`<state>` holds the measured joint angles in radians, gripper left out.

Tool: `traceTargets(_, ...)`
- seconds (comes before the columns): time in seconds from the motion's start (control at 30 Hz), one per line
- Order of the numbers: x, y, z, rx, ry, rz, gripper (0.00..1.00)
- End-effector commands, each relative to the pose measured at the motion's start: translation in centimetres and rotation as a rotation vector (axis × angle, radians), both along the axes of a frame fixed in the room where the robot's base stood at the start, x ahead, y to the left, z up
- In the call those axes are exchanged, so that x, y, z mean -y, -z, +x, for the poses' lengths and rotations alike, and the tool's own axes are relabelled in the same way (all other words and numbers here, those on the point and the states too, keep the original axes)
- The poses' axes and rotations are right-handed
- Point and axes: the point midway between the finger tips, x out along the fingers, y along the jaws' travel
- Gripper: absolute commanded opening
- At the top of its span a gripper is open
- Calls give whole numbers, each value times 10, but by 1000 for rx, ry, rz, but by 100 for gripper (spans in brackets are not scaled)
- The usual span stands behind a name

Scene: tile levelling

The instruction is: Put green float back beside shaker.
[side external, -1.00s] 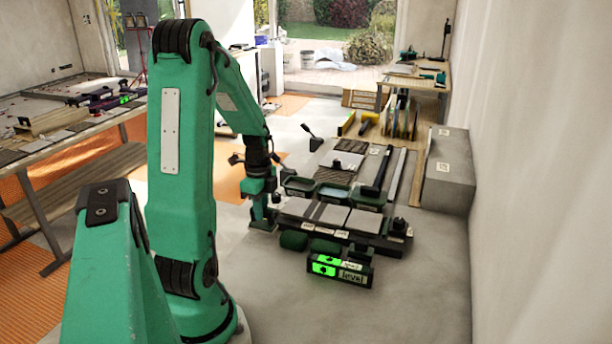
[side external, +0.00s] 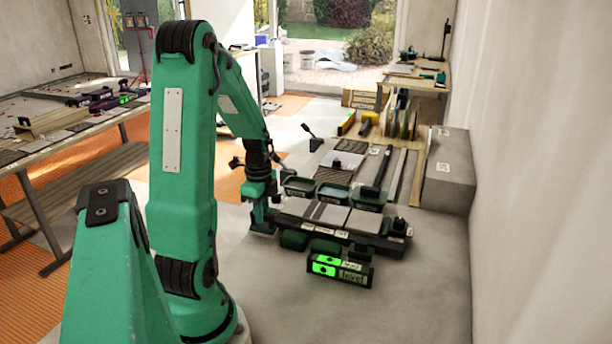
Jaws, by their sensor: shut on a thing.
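My gripper (side external: 262,218) points down at the left end of the tile work and is shut. A small dark green piece with a flat grey underside, which looks like the green float (side external: 262,229), is between its fingers, low near the floor. My gripper partly hides it, and I cannot tell whether it touches the floor. I cannot pick out the shaker with certainty.
A green-lit level box (side external: 340,268) lies in front. A grey block (side external: 448,170) stands by the right wall.

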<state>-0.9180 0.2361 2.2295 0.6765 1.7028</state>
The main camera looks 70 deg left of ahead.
Motion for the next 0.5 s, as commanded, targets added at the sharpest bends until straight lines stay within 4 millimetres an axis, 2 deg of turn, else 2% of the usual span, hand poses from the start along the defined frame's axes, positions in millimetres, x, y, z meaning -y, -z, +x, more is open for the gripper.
traceTargets(0.5, 0, 9, 0, 0, 0, 0, 0)
